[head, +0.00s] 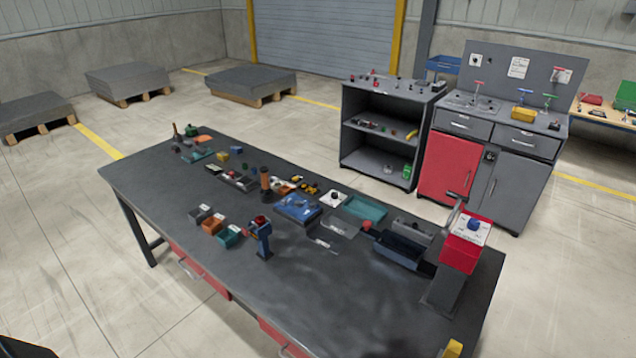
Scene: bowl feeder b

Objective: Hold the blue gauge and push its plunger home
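A small blue upright piece (264,240) with a red top stands on the dark worktable (190,232), near its front edge. It may be the blue gauge, but it is too small to be sure. I cannot make out its plunger or how far in it sits. Neither of my grippers can be made out in the head view, and nothing is seen touching the blue piece.
Small orange (212,226) and teal (229,236) bins stand left of the blue piece. A blue tray (298,207) lies behind it. The front middle of the tabletop is clear.

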